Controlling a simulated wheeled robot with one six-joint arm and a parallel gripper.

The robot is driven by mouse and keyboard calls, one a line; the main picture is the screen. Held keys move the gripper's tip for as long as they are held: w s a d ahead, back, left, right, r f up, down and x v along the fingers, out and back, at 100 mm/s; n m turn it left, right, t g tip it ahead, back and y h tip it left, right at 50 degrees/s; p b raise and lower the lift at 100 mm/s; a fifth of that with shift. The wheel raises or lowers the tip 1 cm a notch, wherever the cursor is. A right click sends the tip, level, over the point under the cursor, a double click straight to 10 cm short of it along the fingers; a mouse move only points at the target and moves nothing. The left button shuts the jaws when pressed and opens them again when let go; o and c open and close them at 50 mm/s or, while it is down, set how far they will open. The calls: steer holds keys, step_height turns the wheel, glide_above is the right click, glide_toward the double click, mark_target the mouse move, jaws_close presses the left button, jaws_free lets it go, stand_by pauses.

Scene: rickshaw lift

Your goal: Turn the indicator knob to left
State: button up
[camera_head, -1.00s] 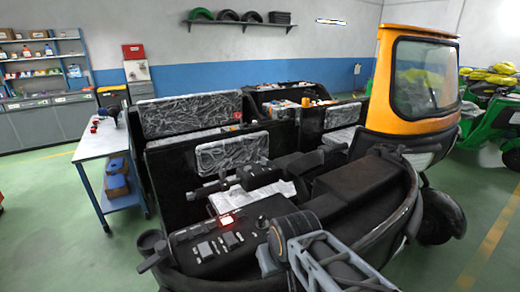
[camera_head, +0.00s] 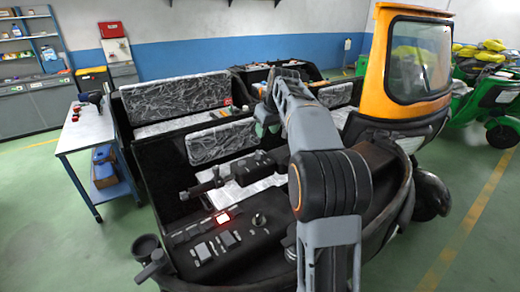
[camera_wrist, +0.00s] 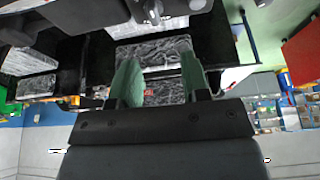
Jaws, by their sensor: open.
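The black dashboard (camera_head: 196,262) of the rickshaw is in the lower middle of the head view. It carries a small round knob (camera_head: 258,220), a red-lit display (camera_head: 223,218) and several square switches (camera_head: 215,245). I cannot tell which control is the indicator knob. My gripper (camera_head: 264,118) is raised well above and beyond the dashboard, near the seats. In the wrist view my gripper (camera_wrist: 160,82) is open, with two green fingers apart and nothing between them.
The black handlebar (camera_head: 225,178) stands just behind the dashboard. Silver-patterned seats (camera_head: 175,98) lie further back. A work table (camera_head: 85,135) is at the left, and the yellow windscreen frame (camera_head: 378,75) is at the right. My arm covers part of the dashboard's right side.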

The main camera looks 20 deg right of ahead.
mark_target(260, 152)
steer(key=x, duration=0.4)
steer(key=p+x, duration=0.1)
steer(key=x, duration=0.4)
steer(key=w+d+p+x, duration=0.1)
steer(key=x, duration=0.4)
steer(key=shift+r, duration=0.15)
jaws_close()
